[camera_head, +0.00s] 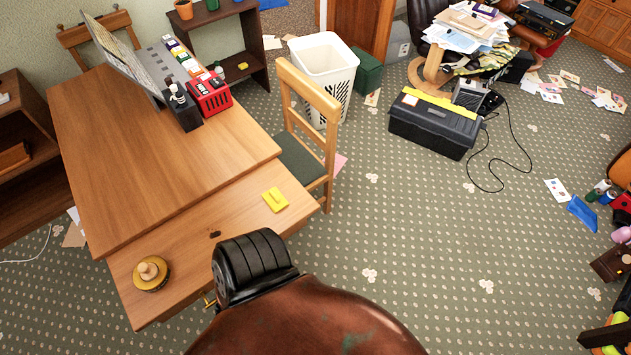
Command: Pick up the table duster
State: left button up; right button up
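A round brush-like piece with a pale wooden knob and a dark and yellow rim (151,273) stands on the lower front part of the wooden desk (150,170), near its left front corner. It looks like the table duster. A small flat yellow piece with a raised grip (275,199) lies near the right end of the same lower part. I cannot tell for certain which of the two is the duster. Neither piece is covered. Neither of my grippers is in view.
A toolbox (435,123), white basket (325,65) and cable lie beyond. The middle carpet is mostly clear.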

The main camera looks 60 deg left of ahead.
aim_at(275, 200)
jog(key=i, duration=0.8)
jog(key=u, duration=2.2)
